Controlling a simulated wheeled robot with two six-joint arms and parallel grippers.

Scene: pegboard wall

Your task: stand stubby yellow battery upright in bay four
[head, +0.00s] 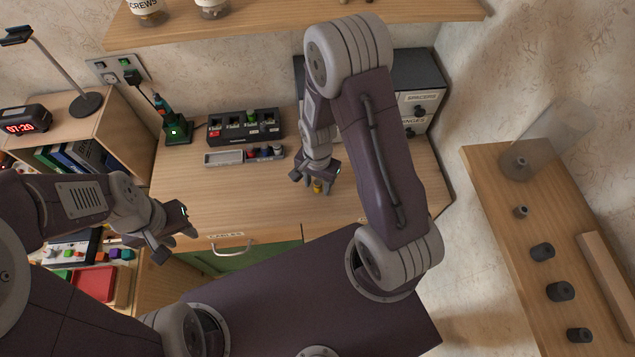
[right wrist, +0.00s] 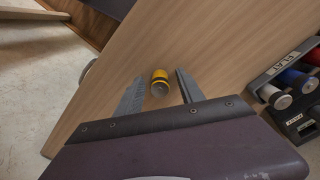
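The stubby yellow battery (head: 317,187) is on the wooden bench; in the right wrist view it (right wrist: 159,82) shows one end towards the camera. Whether it stands or lies I cannot tell for sure. My right gripper (head: 317,184) is open around it; in the right wrist view the fingers (right wrist: 159,92) are on either side with gaps. A black holder (head: 245,138) with several bays stands at the back of the bench. A red battery (head: 214,132) and a green one (head: 251,117) are at its bays; bay numbers are unreadable. My left gripper (head: 180,236) is open and empty at the left front.
A soldering-iron-like tool stand (head: 177,130) is to the left. Drawer boxes (head: 418,85) stand back right. The bench middle is clear.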

